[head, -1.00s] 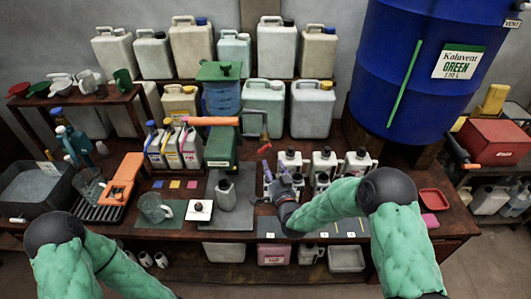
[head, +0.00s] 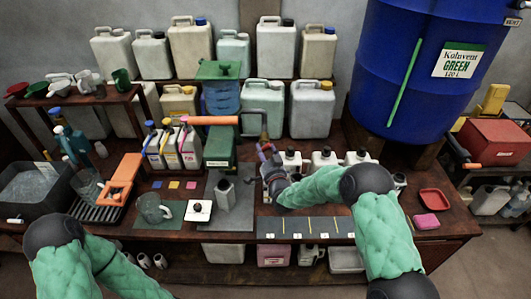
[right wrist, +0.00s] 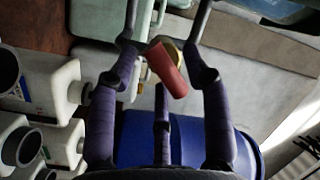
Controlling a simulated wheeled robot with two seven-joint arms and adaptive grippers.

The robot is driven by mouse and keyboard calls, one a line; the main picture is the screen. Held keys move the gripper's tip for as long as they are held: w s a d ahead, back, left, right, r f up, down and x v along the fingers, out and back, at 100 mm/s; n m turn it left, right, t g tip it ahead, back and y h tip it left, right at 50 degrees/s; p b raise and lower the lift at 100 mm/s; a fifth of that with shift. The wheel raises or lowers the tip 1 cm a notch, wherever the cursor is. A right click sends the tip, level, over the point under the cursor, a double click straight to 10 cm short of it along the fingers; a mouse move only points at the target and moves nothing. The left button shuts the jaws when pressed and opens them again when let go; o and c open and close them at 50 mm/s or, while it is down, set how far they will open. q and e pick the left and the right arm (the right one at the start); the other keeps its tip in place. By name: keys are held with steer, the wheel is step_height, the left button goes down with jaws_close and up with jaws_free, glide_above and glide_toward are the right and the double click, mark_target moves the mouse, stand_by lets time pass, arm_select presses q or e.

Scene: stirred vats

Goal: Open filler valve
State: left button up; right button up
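The green filler (head: 219,147) stands mid-bench with a blue tank (head: 221,97) and an orange bar (head: 211,120). A pipe on its right side carries the valve. The valve's red lever (right wrist: 167,70) shows in the right wrist view, with a brass-coloured part behind it. My right gripper (head: 268,153) is at the valve; its purple fingers (right wrist: 163,48) are spread on both sides of the lever with gaps visible. In the head view the gripper mostly hides the lever. A grey open bottle (head: 225,195) stands in front of the filler. My left gripper is out of view.
White bottles (head: 323,162) stand in a group right of my right gripper. Coloured-label jugs (head: 170,147) stand left of the filler. A glass mug (head: 154,208) and a white button box (head: 199,210) are at the front. A big blue drum (head: 400,80) is at the right.

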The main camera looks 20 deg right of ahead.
jaws_close()
steer(key=shift+n, duration=0.4)
steer(key=shift+d+r+n+g+h+p, duration=0.15)
steer(key=shift+n+g, duration=0.2)
steer(key=shift+n, duration=0.8)
steer(key=shift+a+r+n+g+h+p, duration=0.15)
steer(key=shift+n+g, duration=0.25)
steer(key=shift+n, duration=0.8)
steer(key=shift+d+r+n+g+h+p, duration=0.1)
steer(key=shift+n+g+h, duration=0.2)
steer(key=shift+n, duration=0.85)
steer(key=shift+f, duration=0.1)
steer(key=shift+o, duration=1.7)
jaws_free()
